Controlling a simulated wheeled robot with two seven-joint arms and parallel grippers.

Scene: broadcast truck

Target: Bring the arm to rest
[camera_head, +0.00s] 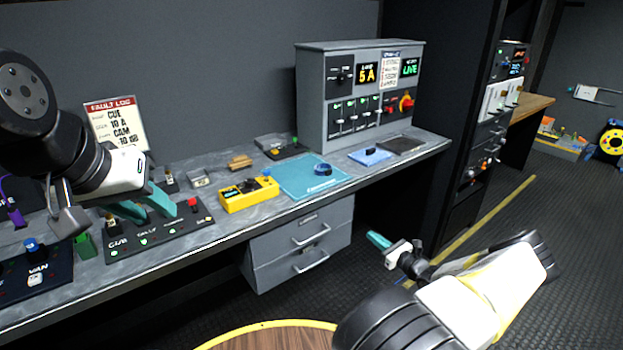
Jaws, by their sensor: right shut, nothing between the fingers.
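My left arm comes in from the left over the bench. Its gripper (157,215) has two teal fingers with a gap between them, and it hangs over the black button panel (165,237). No object shows between those fingers; I cannot tell whether they touch the panel. My right arm (480,300) comes in at the lower right, in front of the bench and over the floor. Its gripper (378,240) points left, with its teal fingers shut and empty, near the drawer unit (300,255) under the bench.
The grey bench (225,230) holds a yellow box (248,194), a teal mat (300,180) with a blue ring (323,169), and a fault log sign (117,122). A control console (360,95) stands at the back. A round wooden top (275,338) is at the bottom.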

